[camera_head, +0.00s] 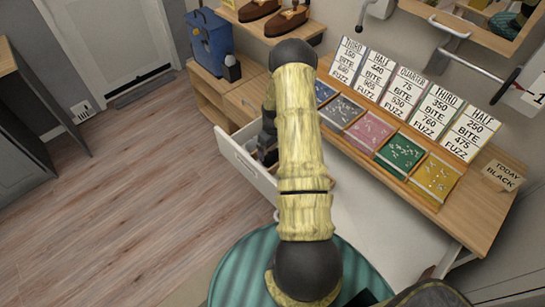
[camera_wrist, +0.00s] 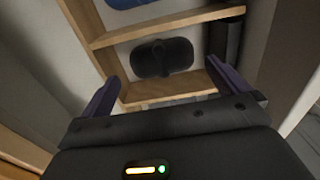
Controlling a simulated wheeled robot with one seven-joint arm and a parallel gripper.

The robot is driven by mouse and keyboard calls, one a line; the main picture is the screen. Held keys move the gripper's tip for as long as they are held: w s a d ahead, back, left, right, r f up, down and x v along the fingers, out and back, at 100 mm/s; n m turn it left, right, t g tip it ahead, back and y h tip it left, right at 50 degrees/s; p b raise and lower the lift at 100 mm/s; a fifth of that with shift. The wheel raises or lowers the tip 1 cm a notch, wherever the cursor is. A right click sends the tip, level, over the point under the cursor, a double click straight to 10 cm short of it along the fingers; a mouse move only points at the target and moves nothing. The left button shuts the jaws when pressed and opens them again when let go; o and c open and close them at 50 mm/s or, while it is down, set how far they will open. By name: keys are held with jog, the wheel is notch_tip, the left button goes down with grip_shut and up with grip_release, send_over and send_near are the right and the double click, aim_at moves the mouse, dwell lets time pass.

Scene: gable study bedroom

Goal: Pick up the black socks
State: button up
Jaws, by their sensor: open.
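A black rounded bundle (camera_wrist: 162,58), which looks like the black socks, lies in a wood-walled compartment in the wrist view. My gripper (camera_wrist: 164,80) is open, with one purple finger on each side of the view. The bundle lies ahead, between the fingers' lines, and nothing is held. In the head view my arm reaches over an open white-fronted drawer (camera_head: 246,170) below the desk. Dark contents (camera_head: 268,157) show inside it, largely hidden by my arm. The gripper itself is mostly hidden there.
Wooden dividers (camera_wrist: 170,25) bound the compartment. A blue item (camera_wrist: 127,3) lies beyond, and a dark item (camera_wrist: 226,42) is at right. The desk (camera_head: 465,205) holds several price cards and coloured trays. A blue bag (camera_head: 210,42) and brown shoes (camera_head: 285,20) stand behind. The left floor is clear.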

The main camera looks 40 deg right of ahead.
aim_at(273, 154)
jog(key=shift+f, duration=0.25)
jog(key=shift+w+a+f+p, duration=0.1)
jog(key=shift+f+p, duration=0.35)
jog(key=shift+f, duration=0.8)
jog(key=shift+w+f+p, duration=0.1)
jog(key=shift+f+p, duration=0.35)
jog(key=shift+f, duration=0.8)
jog(key=shift+s, duration=0.1)
jog(key=c, duration=0.7)
jog(key=shift+r, duration=0.1)
notch_tip(273, 154, up, 10)
jog(key=shift+f+b, duration=0.1)
jog(key=shift+b, duration=0.95)
